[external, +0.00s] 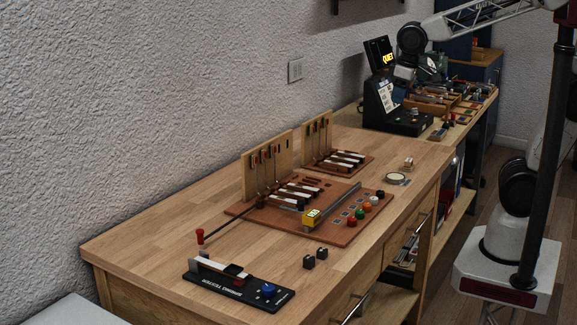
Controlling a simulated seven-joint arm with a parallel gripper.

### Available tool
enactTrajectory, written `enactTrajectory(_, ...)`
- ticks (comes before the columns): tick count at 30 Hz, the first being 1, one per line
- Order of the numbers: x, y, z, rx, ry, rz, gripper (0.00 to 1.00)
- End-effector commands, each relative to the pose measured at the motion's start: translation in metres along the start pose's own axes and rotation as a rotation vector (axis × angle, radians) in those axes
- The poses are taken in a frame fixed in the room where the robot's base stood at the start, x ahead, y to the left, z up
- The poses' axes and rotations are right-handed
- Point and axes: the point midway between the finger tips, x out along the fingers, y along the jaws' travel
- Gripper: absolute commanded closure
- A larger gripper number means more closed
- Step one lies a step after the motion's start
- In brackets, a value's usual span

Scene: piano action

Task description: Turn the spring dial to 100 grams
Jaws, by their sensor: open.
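The spring tester (238,284) is a black board labelled "SPRING TESTER" at the near left of the wooden bench. It has a pale bar along it and a dark block. A blue knob (268,290), apparently the spring dial, sits near its right end. Its scale marks are too small to read. My gripper (401,92) is at the far back by the dark machine, well away from the tester. It is small and dark there, open, and its fingertips are hard to make out. I see nothing held.
A brown board (340,233) carries piano keys, a rail and several coloured knobs. The dark machine (380,75) displays "QUIET". The bench's front right is clear.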

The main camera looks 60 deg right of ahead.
Motion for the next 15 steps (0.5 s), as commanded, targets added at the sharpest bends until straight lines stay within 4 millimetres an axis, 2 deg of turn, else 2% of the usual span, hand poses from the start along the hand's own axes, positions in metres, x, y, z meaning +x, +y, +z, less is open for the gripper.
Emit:
enactTrajectory(3, 0.003, -0.023, -0.026, -0.043, -0.012, -0.009, 0.43)
enactTrajectory(8, 0.009, -0.056, -0.058, -0.095, -0.026, -0.019, 0.43)
enactTrajectory(15, 0.021, -0.113, -0.1, -0.175, -0.046, -0.032, 0.43)
